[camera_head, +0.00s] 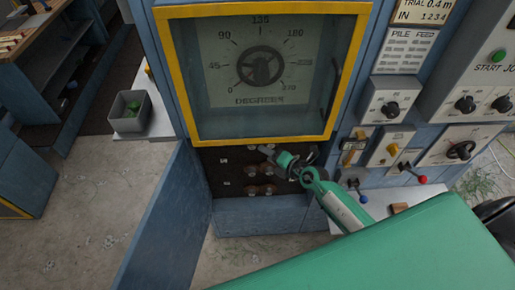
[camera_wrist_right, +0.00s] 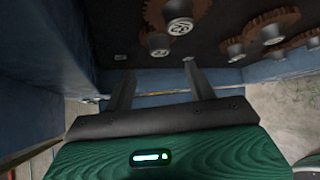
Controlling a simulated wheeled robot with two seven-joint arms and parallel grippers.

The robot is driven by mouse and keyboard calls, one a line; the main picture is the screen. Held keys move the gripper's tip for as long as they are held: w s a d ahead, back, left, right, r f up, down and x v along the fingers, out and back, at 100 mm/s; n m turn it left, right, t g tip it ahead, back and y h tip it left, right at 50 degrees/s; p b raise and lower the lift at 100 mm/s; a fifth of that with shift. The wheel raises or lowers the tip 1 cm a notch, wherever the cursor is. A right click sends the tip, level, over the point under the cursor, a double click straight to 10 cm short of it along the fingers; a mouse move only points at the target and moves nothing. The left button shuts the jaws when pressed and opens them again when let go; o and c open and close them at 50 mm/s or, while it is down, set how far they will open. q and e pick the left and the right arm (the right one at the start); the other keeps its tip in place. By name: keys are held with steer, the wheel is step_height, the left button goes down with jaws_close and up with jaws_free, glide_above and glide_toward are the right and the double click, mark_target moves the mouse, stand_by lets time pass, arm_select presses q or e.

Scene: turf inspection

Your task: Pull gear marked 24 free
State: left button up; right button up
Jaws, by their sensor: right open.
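Brown toothed gears with pale round hubs sit in a dark recess below the dial window. In the wrist view, a large gear (camera_wrist_right: 192,8) at the top has a numbered hub (camera_wrist_right: 179,26); its number starts with 2, but I cannot read the second digit surely. A smaller gear hub (camera_wrist_right: 158,43) sits just below it. My right gripper (camera_wrist_right: 159,68) is open and empty, its fingertips below these hubs and apart from them. In the head view, my right gripper (camera_head: 268,151) is at the recess, hiding part of the gears (camera_head: 262,190). My left gripper is not in view.
More gears (camera_wrist_right: 270,32) stand at the right of the recess. An open blue door (camera_head: 165,220) flanks its left side. The yellow-framed dial window (camera_head: 262,135) is directly above. A grey bin (camera_head: 130,111) with green contents stands left, switches and knobs (camera_head: 391,109) right.

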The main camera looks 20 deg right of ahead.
mark_target(252, 147)
steer(key=x, duration=0.7)
steer(key=c, duration=1.1)
steer(key=shift+s, duration=0.15)
steer(key=shift+s+a+p, duration=0.25)
steer(key=shift+s+p, duration=0.2)
steer(key=shift+s, duration=0.3)
steer(key=shift+s+a, duration=0.1)
steer(key=shift+s, duration=0.15)
steer(key=shift+s+a+p, duration=0.2)
steer(key=shift+s+p, duration=0.25)
steer(key=shift+s, duration=0.35)
steer(key=shift+s+a+p, duration=0.25)
steer(key=shift+s+p, duration=0.15)
steer(key=shift+s, duration=0.4)
steer(key=shift+s+a+p, duration=0.2)
steer(key=shift+s+p, duration=0.25)
steer(key=shift+s, duration=0.4)
